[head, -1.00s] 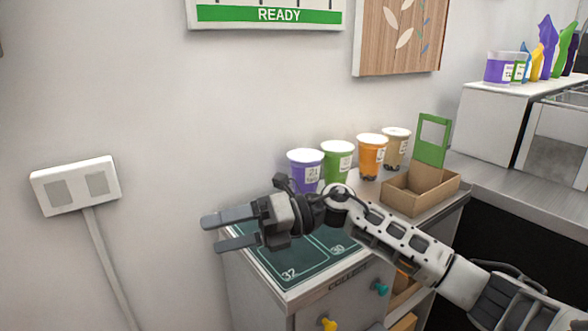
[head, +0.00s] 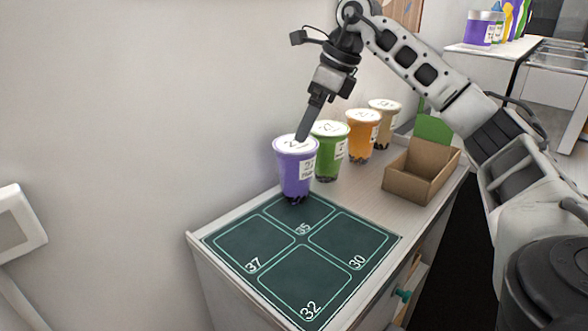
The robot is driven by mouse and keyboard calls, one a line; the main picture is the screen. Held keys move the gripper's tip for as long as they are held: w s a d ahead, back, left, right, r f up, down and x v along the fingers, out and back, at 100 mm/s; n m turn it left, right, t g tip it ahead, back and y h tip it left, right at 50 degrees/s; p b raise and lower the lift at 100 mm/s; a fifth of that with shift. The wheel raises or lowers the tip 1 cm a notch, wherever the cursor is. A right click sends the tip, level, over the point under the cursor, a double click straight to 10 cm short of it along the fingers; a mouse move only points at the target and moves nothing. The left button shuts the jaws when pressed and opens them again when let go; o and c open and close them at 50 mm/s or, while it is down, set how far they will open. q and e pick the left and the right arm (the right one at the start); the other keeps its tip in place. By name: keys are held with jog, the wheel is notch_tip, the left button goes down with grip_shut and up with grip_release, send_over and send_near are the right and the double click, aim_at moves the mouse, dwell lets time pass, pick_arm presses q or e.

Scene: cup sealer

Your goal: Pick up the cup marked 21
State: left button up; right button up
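A purple cup (head: 294,174) with a white lid and a white label stands upright at the mat's back corner, beside compartment 35. Its label and lid carry small marks; a 2 can be made out, the rest is unclear. My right gripper (head: 302,134) points down at this cup from above, its fingertips overlapping the far part of the lid. It is seen edge-on, so the gap between the fingers is hidden. I cannot tell whether it touches the cup. My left gripper is not in view.
A green cup (head: 329,152), an orange cup (head: 362,138) and a tan cup (head: 385,122) stand in a row behind. A brown cardboard carrier (head: 421,172) is right of them. The dark green mat (head: 303,256), with compartments 37, 35, 30 and 32, is empty in front.

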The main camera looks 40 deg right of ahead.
aim_at(295, 143)
jog(key=x, duration=0.9)
jog(key=shift+w+a+f+p, duration=0.1)
jog(key=shift+w+a+p, duration=0.05)
jog(key=shift+w+p, duration=0.2)
jog(key=shift+c, duration=0.3)
jog(key=c, duration=1)
jog(key=shift+c, duration=0.7)
